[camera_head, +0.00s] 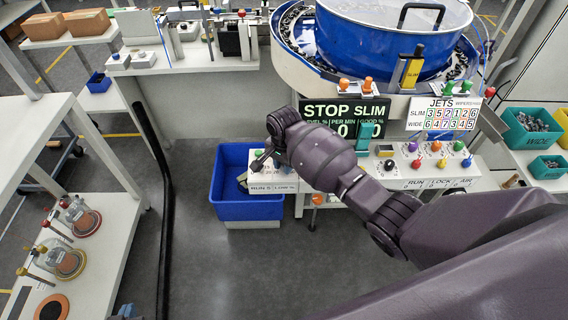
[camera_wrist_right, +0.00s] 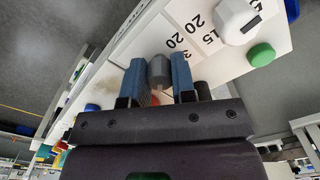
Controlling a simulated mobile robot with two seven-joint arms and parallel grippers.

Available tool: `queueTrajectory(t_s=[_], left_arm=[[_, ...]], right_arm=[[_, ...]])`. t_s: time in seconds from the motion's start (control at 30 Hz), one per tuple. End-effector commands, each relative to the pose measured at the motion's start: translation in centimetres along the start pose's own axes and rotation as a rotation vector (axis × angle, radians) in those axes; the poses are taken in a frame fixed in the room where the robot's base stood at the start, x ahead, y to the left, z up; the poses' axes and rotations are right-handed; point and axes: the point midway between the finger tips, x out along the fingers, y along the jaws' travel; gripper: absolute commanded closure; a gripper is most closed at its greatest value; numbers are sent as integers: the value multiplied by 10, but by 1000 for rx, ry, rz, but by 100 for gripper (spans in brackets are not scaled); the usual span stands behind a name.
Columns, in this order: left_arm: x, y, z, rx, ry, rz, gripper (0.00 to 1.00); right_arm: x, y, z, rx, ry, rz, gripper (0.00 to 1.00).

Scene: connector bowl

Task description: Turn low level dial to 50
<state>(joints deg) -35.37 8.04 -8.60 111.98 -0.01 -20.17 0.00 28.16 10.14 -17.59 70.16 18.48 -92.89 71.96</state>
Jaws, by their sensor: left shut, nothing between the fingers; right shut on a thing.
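My right gripper (camera_wrist_right: 157,85) has its two blue-padded fingers closed around a dark grey round knob (camera_wrist_right: 158,68) on a white panel (camera_wrist_right: 205,45). Printed numbers such as 20 and 15 lie beside the knob; its exact setting cannot be read. In the head view the right gripper (camera_head: 260,163) is at the left end of the white control panel (camera_head: 400,168), with the knob mostly hidden by the wrist.
A white octagonal knob (camera_wrist_right: 236,16) and a green button (camera_wrist_right: 261,55) are near the held knob. A blue bin (camera_head: 232,207) stands below the panel's left end. The blue bowl (camera_head: 385,45) and STOP SLIM display (camera_head: 343,120) are behind. Several coloured knobs line the panel's right.

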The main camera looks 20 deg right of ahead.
Motion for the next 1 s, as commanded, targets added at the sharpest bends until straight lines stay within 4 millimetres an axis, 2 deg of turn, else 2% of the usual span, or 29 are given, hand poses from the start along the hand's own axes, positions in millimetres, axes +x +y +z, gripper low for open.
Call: queueTrajectory(t_s=[0.07,0.1,0.27,0.53,0.67,1.0], left_arm=[[0,0,0,0,0,0,100],[0,0,0,0,0,0,100],[0,0,0,0,0,0,100],[0,0,0,0,-1,0,100],[0,0,1,0,0,0,100],[1,0,1,0,0,0,100]], right_arm=[[-3,-1,-2,0,6,-4,99],[-3,-1,-2,0,6,-4,72],[-2,-1,-2,-1,4,-3,50],[-2,0,-1,-1,2,-1,50],[-10,-1,-1,-2,2,-3,50],[-68,-1,-1,-1,4,-5,50]])
